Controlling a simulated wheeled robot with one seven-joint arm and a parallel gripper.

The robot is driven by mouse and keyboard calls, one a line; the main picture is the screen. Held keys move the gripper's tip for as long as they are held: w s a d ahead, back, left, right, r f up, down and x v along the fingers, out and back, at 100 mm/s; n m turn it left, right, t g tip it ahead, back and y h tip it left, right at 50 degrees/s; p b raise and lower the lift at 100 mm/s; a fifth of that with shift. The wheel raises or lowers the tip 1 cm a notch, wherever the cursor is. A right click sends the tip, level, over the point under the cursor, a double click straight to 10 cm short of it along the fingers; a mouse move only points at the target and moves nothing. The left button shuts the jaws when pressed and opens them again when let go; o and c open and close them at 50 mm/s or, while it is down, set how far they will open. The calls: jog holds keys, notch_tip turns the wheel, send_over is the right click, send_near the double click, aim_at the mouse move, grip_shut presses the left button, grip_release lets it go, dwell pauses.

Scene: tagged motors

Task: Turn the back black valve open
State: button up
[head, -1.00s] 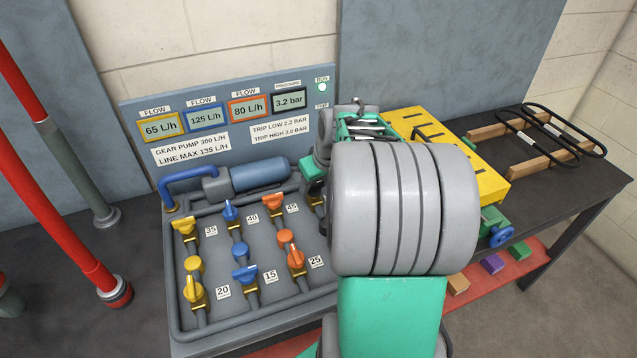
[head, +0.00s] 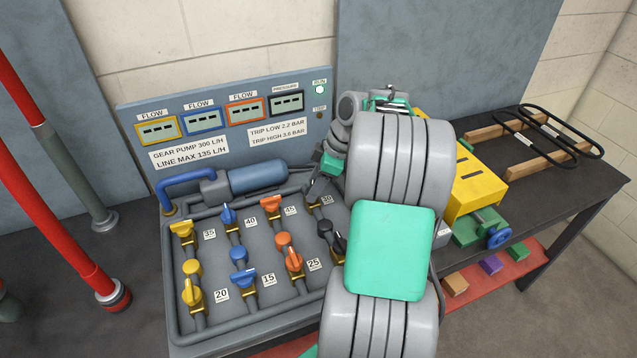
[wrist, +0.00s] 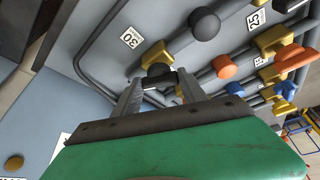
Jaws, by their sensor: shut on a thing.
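The back black valve (wrist: 158,73) has a dark handle on a brass-coloured body. It sits between the two fingers of my gripper (wrist: 160,88) in the wrist view, and the fingers are shut on it. In the head view my gripper (head: 314,190) reaches down to the back right of the panel beside the "30" label, and the fingers and arm largely hide this valve. The exact angle of its handle is hard to tell. A round black knob (head: 325,226) and a front black valve (head: 340,244) stand nearer on the same pipe line.
Orange (head: 271,204), blue (head: 228,215) and yellow (head: 183,230) valves stand close to the left on the grey pipe panel. A blue-grey pump (head: 258,177) lies behind them. The flow and pressure displays (head: 286,103) show dashes. A yellow box (head: 478,187) stands right of my arm.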

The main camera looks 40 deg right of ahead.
jog(key=n+g+y+p, duration=0.1)
jog(key=n, duration=0.2)
jog(key=shift+n, duration=0.4)
jog(key=shift+f+n+g, duration=0.1)
jog(key=shift+n+g, duration=0.3)
jog(key=shift+n, duration=0.3)
jog(key=shift+a, duration=0.1)
jog(key=o, duration=1.3)
jog(key=shift+o, duration=0.3)
jog(key=shift+r+p, duration=0.35)
jog(key=shift+r, duration=0.1)
jog(key=p+v, duration=0.3)
jog(key=v, duration=0.4)
